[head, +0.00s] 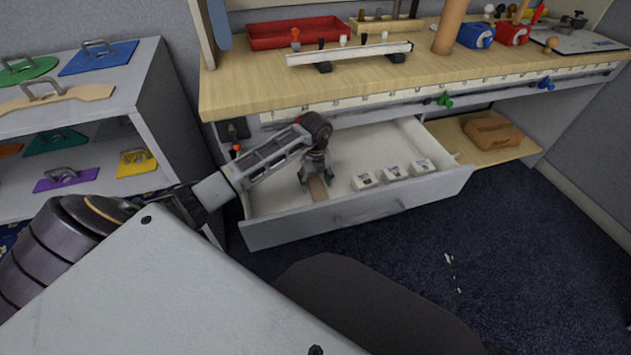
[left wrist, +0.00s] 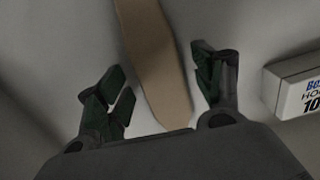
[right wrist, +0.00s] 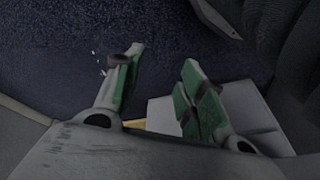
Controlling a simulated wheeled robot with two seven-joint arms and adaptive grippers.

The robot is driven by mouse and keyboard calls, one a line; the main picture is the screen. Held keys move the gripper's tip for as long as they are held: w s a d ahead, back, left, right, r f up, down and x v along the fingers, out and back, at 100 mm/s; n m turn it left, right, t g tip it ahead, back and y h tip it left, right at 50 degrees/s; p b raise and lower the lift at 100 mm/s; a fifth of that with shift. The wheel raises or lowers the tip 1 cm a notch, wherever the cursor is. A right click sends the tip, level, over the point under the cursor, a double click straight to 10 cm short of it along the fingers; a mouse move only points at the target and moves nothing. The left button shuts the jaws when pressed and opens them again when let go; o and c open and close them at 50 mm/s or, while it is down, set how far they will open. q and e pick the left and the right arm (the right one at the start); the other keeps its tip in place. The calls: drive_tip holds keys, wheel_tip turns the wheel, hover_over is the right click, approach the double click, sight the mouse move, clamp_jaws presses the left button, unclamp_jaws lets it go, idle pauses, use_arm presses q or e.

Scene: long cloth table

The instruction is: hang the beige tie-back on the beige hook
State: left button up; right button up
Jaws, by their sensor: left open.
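The beige tie-back (head: 318,189) lies flat in the open drawer, partly hidden by my left gripper in the head view. It also shows in the left wrist view (left wrist: 155,60) as a long tan strip with a tapered end. My left gripper (head: 314,178) points down into the drawer. Its fingers (left wrist: 161,80) are open, one on each side of the strip, with gaps to it. My right gripper (right wrist: 162,72) is open and empty above dark carpet. I cannot make out a beige hook for certain; a green hook (head: 445,100) and a blue hook (head: 546,84) show under the worktop.
Several small white boxes (head: 393,172) lie in the drawer (head: 350,217) to the right of the tie-back. The wooden worktop (head: 240,90) overhangs the drawer's back. A grey shelf (head: 150,90) stands at left. A brown package (head: 492,132) lies on the lower shelf at right.

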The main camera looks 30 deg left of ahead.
sight(316, 184)
use_arm(q)
drive_tip(key=shift+f, duration=0.1)
drive_tip(key=shift+r, duration=0.9)
wheel_tip(316, 184, up, 5)
drive_tip(key=shift+d+p, duration=0.1)
drive_tip(key=shift+p, duration=1)
wheel_tip(316, 184, up, 7)
drive_tip(key=p, duration=0.1)
use_arm(e)
drive_tip(key=f, duration=0.2)
drive_tip(key=d+f, duration=0.1)
drive_tip(key=shift+w+f+g+h, duration=0.15)
drive_tip(key=shift+f+g+h, duration=0.15)
drive_tip(key=shift+f, duration=0.1)
drive_tip(key=shift+s, duration=0.2)
